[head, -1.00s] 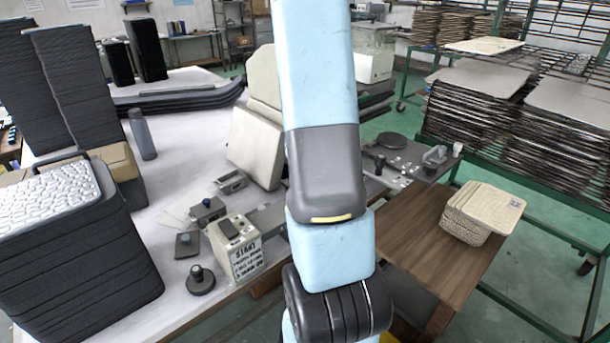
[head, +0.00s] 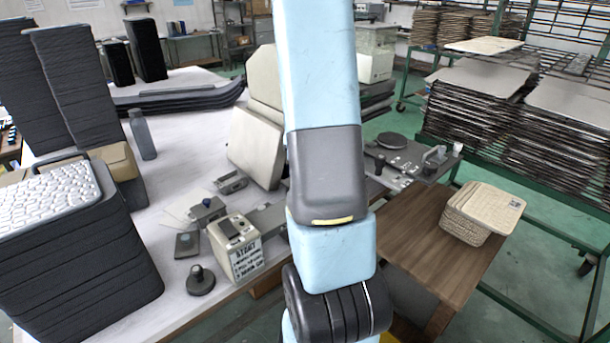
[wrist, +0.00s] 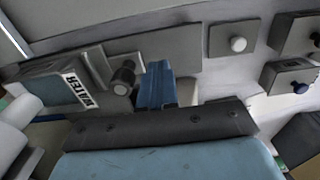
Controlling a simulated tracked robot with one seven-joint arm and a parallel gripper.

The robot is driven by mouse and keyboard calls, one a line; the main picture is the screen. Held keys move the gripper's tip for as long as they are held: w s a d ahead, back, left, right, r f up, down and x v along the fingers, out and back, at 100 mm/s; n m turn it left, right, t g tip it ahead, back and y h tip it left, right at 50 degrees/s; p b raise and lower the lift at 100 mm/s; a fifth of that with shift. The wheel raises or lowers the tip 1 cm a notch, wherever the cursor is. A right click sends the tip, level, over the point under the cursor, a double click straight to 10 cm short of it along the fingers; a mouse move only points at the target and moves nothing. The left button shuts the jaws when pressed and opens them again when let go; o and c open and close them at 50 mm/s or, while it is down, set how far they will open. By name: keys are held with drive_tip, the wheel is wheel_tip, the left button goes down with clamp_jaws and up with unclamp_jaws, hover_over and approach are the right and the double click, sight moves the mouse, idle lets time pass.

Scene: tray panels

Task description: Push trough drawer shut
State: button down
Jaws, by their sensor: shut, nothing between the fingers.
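My gripper (wrist: 156,86) shows in the wrist view as blue fingers closed together, with nothing held. It is beside a black knob (wrist: 124,74) and in front of a long grey panel (wrist: 155,48). I cannot tell whether the fingertips touch anything. In the head view my arm hides the gripper. No part is clearly marked as the trough drawer, and I cannot tell how far it stands out. A grey bar (head: 266,219) runs from a lettered box toward my arm in the head view.
A lettered cream box (head: 237,250) and dark stacked trays (head: 85,255) crowd the left table.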

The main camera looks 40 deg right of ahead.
drive_tip(key=shift+r, duration=2.9)
drive_tip(key=s+a+r+t, duration=0.1)
drive_tip(key=s+a+r, duration=0.1)
drive_tip(key=a+r, duration=0.45)
drive_tip(key=s+a+r+t, duration=0.2)
drive_tip(key=s+a+r, duration=0.1)
drive_tip(key=a+r, duration=0.4)
drive_tip(key=s+a+r+t, duration=0.2)
drive_tip(key=s+a+r, duration=0.3)
drive_tip(key=s+a, duration=0.7)
drive_tip(key=shift+s+a+r+t, duration=0.2)
drive_tip(key=shift+s+a+t, duration=0.05)
drive_tip(key=shift+a+t, duration=0.1)
